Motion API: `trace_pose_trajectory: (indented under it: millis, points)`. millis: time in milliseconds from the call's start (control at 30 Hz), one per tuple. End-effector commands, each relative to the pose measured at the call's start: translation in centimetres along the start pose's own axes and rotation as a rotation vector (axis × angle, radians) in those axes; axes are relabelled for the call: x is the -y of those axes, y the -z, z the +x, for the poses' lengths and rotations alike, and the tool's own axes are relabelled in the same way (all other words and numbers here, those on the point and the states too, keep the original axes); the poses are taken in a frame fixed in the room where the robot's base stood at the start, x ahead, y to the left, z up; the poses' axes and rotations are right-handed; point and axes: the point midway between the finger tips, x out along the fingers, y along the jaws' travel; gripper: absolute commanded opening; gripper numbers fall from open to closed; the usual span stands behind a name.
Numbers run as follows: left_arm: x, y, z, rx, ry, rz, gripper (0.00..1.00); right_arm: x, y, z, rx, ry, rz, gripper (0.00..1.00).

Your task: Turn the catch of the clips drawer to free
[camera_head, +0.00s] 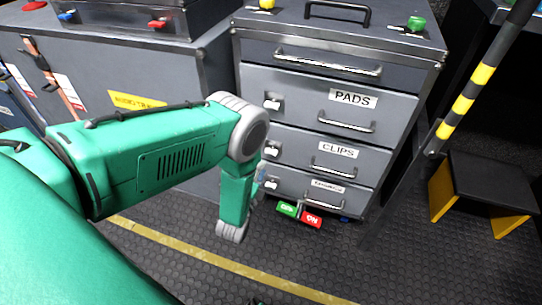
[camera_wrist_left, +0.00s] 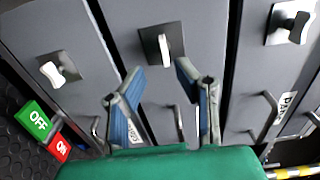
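The clips drawer (camera_head: 320,152) is the middle labelled drawer of a grey cabinet, under the PADS drawer. Its catch (camera_head: 271,149), a pale knob on a dark square plate, is at the drawer's left side. In the left wrist view the catch (camera_wrist_left: 164,48) stands just beyond the fingertips, roughly in line with the gap between them. My left gripper (camera_wrist_left: 160,72) is open, its two blue-grey fingers apart with nothing between them. In the head view the left gripper (camera_head: 262,173) is small and partly hidden by my green arm. My right gripper is not in view.
The PADS drawer has its own catch (camera_wrist_left: 297,25), and the lowest drawer has another (camera_wrist_left: 57,72). Bar handles stick out from the drawers. A green and red OFF/ON sign (camera_head: 299,214) is at the cabinet's foot. A black and yellow step (camera_head: 485,185) stands right.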

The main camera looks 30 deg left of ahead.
Motion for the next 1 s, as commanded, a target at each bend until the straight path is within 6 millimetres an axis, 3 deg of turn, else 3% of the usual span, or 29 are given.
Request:
trace_pose_trajectory:
  millis: [200,400,833,900,1000]
  points:
    - [-0.2,0.0,4.7,0.001,0.004,-0.002,0.28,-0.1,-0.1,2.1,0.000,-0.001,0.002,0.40]
    - [-0.4,-0.2,7.5,0.000,0.000,-0.007,0.28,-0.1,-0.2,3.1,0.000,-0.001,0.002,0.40]
    - [0.1,0.1,8.3,-0.001,-0.001,0.000,0.28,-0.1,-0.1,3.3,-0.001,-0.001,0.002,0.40]
    - [0.0,0.1,8.3,-0.001,-0.001,-0.001,0.03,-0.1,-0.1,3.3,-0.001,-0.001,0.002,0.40]
    - [0.0,0.0,8.3,-0.001,-0.001,-0.003,0.00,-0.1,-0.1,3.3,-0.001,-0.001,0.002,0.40]
